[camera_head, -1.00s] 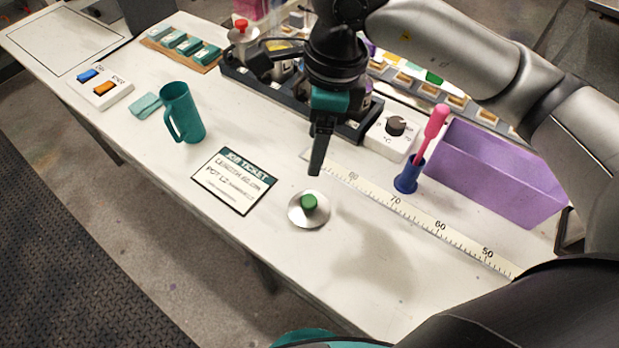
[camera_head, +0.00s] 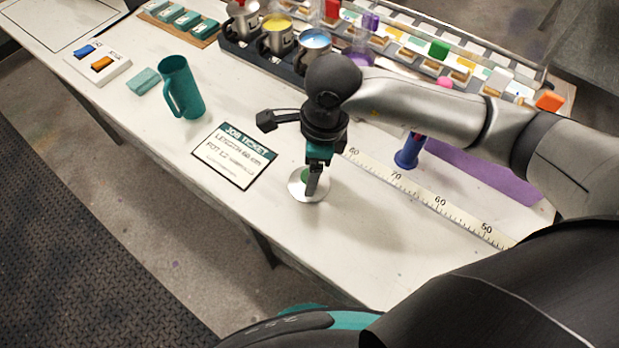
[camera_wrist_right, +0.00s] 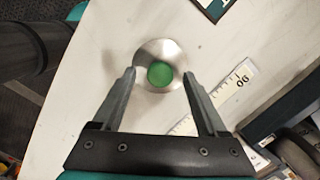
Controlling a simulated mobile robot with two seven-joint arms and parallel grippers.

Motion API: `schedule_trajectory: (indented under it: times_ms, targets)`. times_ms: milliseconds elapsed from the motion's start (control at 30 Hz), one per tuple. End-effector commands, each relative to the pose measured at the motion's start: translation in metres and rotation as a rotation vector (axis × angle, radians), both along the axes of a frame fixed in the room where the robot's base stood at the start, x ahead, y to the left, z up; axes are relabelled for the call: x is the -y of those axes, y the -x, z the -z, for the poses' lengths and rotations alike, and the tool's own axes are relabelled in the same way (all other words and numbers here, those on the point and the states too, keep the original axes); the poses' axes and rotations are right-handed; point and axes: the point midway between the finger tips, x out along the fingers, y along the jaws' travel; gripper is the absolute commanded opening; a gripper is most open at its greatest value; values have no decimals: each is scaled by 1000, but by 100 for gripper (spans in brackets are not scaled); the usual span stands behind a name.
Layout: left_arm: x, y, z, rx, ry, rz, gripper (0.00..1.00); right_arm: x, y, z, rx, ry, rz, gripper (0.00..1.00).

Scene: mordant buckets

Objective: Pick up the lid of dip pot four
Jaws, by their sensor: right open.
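A round steel lid with a green knob lies flat on the white bench; its rim shows in the head view (camera_head: 296,188) and its green knob in the right wrist view (camera_wrist_right: 161,74). No number shows on it. My right gripper (camera_head: 312,190) is over the lid, pointing down and partly hiding it in the head view. In the right wrist view its two fingers (camera_wrist_right: 159,76) are spread, one on each side of the knob, with nothing held. I cannot tell whether the fingertips touch the lid. My left gripper is not in view.
A job ticket card (camera_head: 236,155) lies left of the lid, with a teal mug (camera_head: 183,88) beyond it. A ruler strip (camera_head: 425,196) runs to the right. Open dye pots (camera_head: 277,39) stand at the back.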

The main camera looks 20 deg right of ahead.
Motion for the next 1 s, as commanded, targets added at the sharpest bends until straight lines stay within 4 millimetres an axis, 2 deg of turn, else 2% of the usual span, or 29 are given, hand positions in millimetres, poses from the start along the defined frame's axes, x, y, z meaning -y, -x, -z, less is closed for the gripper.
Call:
schedule_trajectory:
  times_ms: [100,300,900,1000]
  targets:
    - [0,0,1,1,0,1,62,-1,0,8,-1,1,-1,76]
    - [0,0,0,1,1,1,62,-1,0,8,0,0,-1,76]
    - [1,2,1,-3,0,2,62,-1,0,7,0,0,-1,8]
    - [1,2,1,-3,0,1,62,-1,0,7,0,0,-1,0]
